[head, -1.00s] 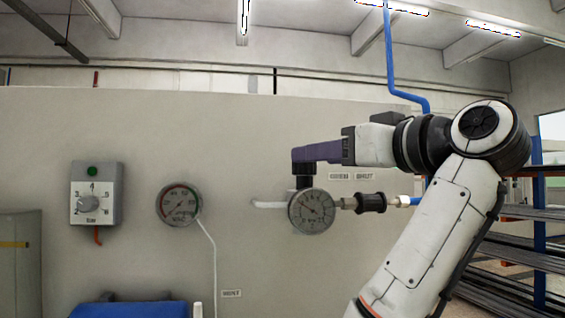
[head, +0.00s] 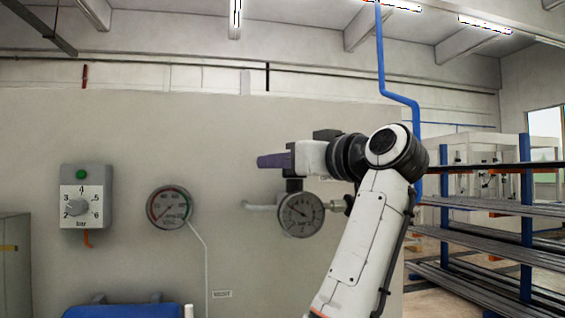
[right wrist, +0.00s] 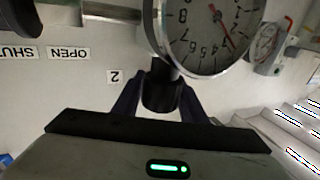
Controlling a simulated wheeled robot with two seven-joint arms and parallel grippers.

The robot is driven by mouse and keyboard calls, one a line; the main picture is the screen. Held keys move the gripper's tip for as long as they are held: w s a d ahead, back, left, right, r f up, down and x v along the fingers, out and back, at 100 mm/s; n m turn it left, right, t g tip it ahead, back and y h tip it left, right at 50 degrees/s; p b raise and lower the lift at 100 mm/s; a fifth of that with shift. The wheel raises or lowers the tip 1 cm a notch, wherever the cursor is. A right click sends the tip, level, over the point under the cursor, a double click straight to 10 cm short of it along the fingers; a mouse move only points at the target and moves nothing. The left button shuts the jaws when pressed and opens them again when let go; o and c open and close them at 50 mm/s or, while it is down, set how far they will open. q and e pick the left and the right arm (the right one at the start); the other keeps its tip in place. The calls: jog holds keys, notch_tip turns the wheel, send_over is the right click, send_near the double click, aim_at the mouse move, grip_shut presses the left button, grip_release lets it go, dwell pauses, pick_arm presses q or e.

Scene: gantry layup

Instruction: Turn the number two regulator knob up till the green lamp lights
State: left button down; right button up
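My right gripper (right wrist: 160,98) has its dark purple fingers apart on either side of a black knob (right wrist: 162,88) in the right wrist view. I cannot tell whether they touch it. A "2" label (right wrist: 115,76) is beside the knob, which adjoins a white dial gauge (right wrist: 205,35). In the head view the gripper (head: 268,161) points left above this gauge (head: 301,214), near the knob (head: 294,185). The green lamp (head: 80,174) tops a grey box with a numbered dial (head: 82,206); it looks dark green, without clear glow. My left gripper is out of view.
A second gauge (head: 170,207) with a coloured rim is on the wall between the box and my gripper. OPEN (right wrist: 68,53) and SHUT (right wrist: 17,52) labels show upside down in the right wrist view. Racks (head: 490,215) with long stock stand at the right.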

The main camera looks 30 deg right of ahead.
jog(key=c, duration=0.6)
jog(key=shift+d+m+h, duration=0.25)
jog(key=shift+m+h, duration=0.55)
jog(key=shift+h, duration=0.4)
jog(key=o, duration=1)
jog(key=s+b, duration=0.1)
jog(key=s, duration=0.9)
jog(key=shift+s+d+b, duration=0.1)
jog(key=shift+s+b, duration=0.1)
jog(key=shift+b, duration=0.2)
